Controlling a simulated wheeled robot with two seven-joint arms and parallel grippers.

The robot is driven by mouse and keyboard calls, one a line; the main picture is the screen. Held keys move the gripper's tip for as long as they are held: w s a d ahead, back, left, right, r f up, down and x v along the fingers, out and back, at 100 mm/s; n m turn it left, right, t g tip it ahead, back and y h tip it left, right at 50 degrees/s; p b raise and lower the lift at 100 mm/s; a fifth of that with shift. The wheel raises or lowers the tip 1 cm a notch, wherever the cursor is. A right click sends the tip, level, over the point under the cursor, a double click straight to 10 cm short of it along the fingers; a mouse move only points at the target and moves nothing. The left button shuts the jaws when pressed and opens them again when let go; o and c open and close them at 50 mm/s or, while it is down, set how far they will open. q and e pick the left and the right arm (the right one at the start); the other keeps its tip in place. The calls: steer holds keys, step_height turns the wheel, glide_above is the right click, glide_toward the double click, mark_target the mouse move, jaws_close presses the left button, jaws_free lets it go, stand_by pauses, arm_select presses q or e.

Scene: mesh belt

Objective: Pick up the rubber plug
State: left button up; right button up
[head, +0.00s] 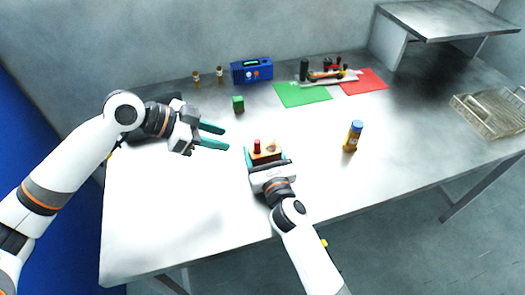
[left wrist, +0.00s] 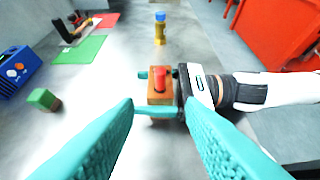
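A red plug (head: 257,145), which looks like the rubber plug, stands upright in a small wooden block (head: 264,157) at the middle of the table. In the left wrist view the red plug (left wrist: 160,77) rises from the block (left wrist: 161,97). My right gripper (head: 266,160) has its teal fingers on two opposite sides of the block and appears closed on it. My left gripper (head: 218,135) is open and empty, to the left of the block and above the table. Its two fingers frame the lower part of the left wrist view.
A green cube (head: 238,104) and a blue box with knobs (head: 251,70) lie behind. An orange bottle with a blue cap (head: 353,136) stands right of the block. Green (head: 303,95) and red mats, a wire basket (head: 490,112) and a raised shelf (head: 445,18) are farther off.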

arm_select(q)
steer(key=shift+o, duration=0.4)
step_height(320, 180, up, 7)
steer(key=m+g+y, duration=0.3)
steer(key=m+y, duration=0.7)
steer(key=m, duration=1)
glide_above(257, 141)
step_height(257, 141, down, 11)
steer(key=shift+r, duration=0.1)
steer(key=shift+f, duration=0.65)
jaws_close()
